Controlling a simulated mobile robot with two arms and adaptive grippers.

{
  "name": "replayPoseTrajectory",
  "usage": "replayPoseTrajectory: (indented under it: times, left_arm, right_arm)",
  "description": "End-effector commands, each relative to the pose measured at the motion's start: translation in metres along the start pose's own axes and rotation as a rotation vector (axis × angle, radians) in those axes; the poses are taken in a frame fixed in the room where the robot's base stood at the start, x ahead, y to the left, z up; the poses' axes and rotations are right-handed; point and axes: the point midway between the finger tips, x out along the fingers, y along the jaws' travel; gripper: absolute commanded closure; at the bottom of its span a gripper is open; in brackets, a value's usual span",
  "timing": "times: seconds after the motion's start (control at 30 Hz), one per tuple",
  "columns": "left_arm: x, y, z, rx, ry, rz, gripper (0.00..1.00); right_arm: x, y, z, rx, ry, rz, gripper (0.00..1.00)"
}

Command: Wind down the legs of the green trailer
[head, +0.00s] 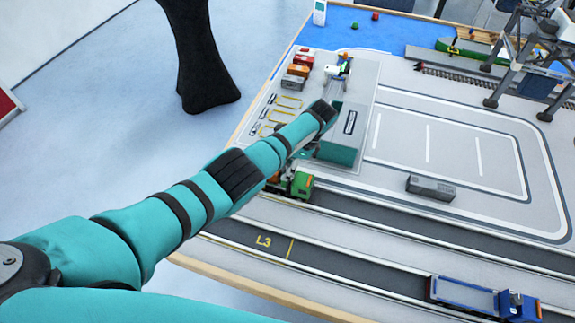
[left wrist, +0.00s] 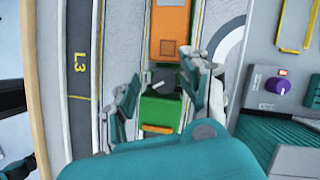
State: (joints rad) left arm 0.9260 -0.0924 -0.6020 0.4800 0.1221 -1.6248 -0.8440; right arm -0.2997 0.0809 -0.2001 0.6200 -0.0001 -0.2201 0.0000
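A green vehicle body (left wrist: 160,112) with an orange strip stands on the grey lane in the left wrist view. It also shows in the head view (head: 301,184), partly hidden by my arm. A dark round knob (left wrist: 158,82) with a light pointer mark sits at its end, beside an orange body (left wrist: 171,28). My left gripper (left wrist: 163,83) is open, with one finger on each side of the knob and gaps visible. In the head view my left arm largely covers this gripper (head: 287,177). I cannot make out the trailer legs. My right gripper is not in view.
A blue truck (head: 475,296) is on the front lane. A grey container (head: 431,188) and crane legs (head: 500,80) stand farther right.

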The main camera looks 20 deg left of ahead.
Motion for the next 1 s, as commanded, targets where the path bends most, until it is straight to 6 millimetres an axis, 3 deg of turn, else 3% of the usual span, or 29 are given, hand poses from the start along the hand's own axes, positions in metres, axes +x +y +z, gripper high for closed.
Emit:
replayPoseTrajectory:
  times: [0.23, 0.37, 0.7, 1.0]
  left_arm:
    - [-0.003, -0.001, -0.001, 0.000, 0.002, -0.003, 0.52]
    - [-0.015, -0.002, -0.002, 0.000, 0.005, -0.005, 0.52]
    - [-0.085, -0.002, -0.001, 0.000, 0.004, -0.004, 0.52]
    - [-0.118, -0.001, 0.000, -0.001, 0.002, 0.000, 0.52]
  right_arm:
    - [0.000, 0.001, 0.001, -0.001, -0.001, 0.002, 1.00]
    - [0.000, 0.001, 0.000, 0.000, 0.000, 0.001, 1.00]
    - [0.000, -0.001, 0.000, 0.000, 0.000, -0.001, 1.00]
    - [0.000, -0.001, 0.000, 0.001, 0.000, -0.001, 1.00]
